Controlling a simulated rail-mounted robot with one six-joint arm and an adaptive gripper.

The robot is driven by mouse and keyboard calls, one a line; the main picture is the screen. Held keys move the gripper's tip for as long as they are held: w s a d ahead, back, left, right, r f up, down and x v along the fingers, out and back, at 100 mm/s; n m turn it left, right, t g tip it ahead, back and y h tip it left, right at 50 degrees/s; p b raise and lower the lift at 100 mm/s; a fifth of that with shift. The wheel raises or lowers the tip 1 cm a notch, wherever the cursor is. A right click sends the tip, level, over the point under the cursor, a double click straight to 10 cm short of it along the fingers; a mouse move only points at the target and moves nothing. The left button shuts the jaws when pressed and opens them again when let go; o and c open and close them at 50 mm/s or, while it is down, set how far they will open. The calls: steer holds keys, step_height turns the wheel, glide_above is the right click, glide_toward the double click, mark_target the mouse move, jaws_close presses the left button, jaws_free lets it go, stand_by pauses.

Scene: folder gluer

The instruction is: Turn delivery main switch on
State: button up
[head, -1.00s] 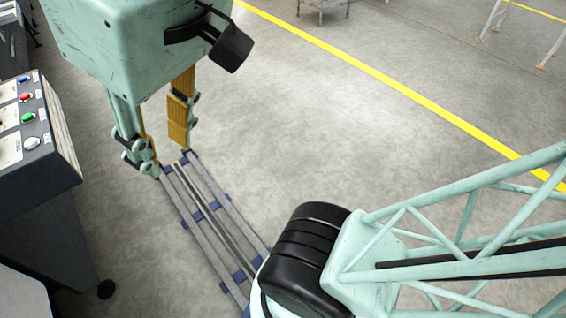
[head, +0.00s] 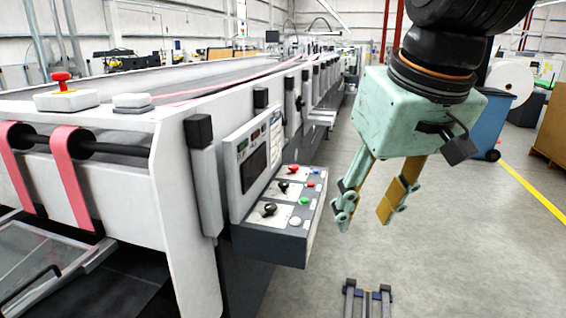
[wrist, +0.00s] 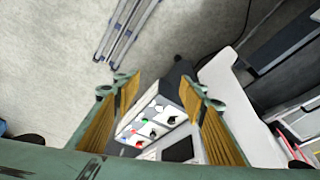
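A dark control box (head: 268,246) with a sloped top sits on the machine's side, left of my gripper. Its top carries black rotary switches (head: 283,187) (head: 269,209), a red knob or button (head: 294,168), and a column of small coloured buttons. The labels are too small to read, so I cannot tell which is the delivery main switch. My gripper (head: 363,220) hangs to the right of the box, open and empty, fingers pointing down and apart from it. In the wrist view the switch panel (wrist: 151,121) shows between the open fingers (wrist: 164,100).
A display panel (head: 252,160) stands upright behind the switches. The long machine (head: 165,180) fills the left, with a red emergency button (head: 61,80) on top. A blue bin (head: 488,122) stands behind my gripper.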

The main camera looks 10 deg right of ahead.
steer(key=w+r+n+p, duration=0.15)
steer(key=w+p, duration=0.25)
steer(key=w, duration=1.1)
steer(key=w+r+p, duration=0.3)
steer(key=w, duration=1.3)
steer(key=w+f+y+p, duration=0.1)
steer(key=w+f+p, duration=0.3)
steer(key=w, duration=1.2)
steer(key=n+p, duration=0.2)
steer(key=p, duration=0.2)
glide_toward(294, 166)
steer(key=s+a+v, duration=0.1)
steer(key=v, duration=0.6)
steer(key=shift+w+d+f, duration=0.4)
steer(key=shift+d+f, duration=0.1)
steer(key=shift+f, duration=0.3)
steer(key=shift+f, duration=0.1)
steer(key=shift+x, duration=6.7)
steer(key=shift+w+a, duration=0.15)
